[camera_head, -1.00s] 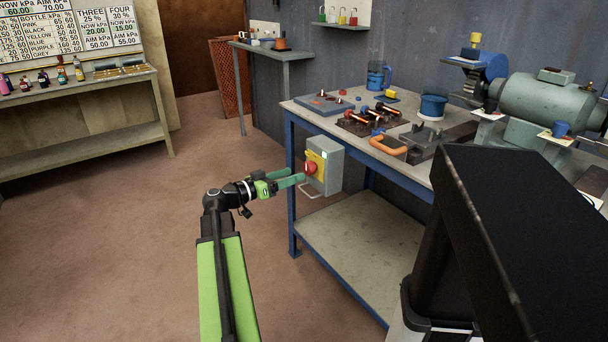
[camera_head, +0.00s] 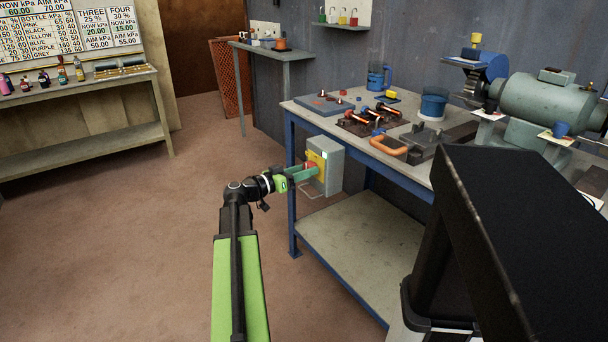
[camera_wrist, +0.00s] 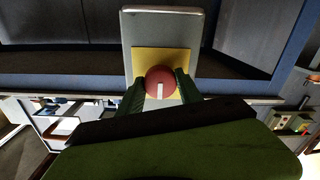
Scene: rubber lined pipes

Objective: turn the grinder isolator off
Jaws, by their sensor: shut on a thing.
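The grinder isolator is a grey box (camera_head: 329,166) on the front left of the workbench, with a yellow plate, a red knob and a small green light on its face. In the wrist view the grey box (camera_wrist: 160,32) shows its yellow plate (camera_wrist: 150,57) and round red knob (camera_wrist: 160,82). A white mark on the knob lies along the picture's vertical. My gripper (camera_head: 312,170) is at the isolator's face. In the wrist view its green fingers (camera_wrist: 160,88) stand on both sides of the knob, shut on it. In the head view the fingers hide most of the knob.
A lower shelf (camera_head: 365,232) lies beneath. The floor to the left is clear.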

